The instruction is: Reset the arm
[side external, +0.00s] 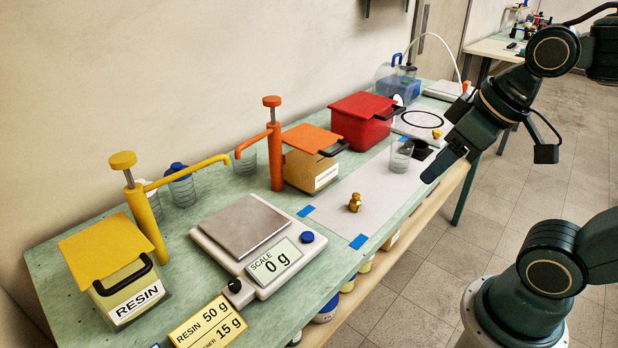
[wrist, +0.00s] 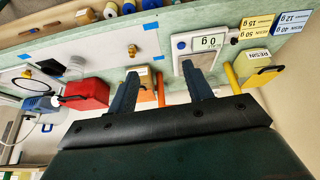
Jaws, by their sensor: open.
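My gripper (side external: 447,163) is raised in the air off the bench's front edge at the right of the side view, with nothing between its fingers. In the wrist view my gripper (wrist: 162,85) shows two dark fingers spread wide apart, open and empty. The bench (side external: 95,222) with its pale green top lies below and beyond it. In the side view the fingers overlap the area near the clear cup (side external: 400,156), but I cannot tell the exact distance. The rest of my arm reaches in from the right.
On the bench are a scale (side external: 240,235) reading 0 g, a yellow resin box (side external: 115,270), a yellow pump (side external: 140,205), an orange pump (side external: 274,150), an orange-lidded box (side external: 312,155), a red box (side external: 362,120) and a brass weight (side external: 355,203) on a white sheet (side external: 335,210). Open floor lies in front.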

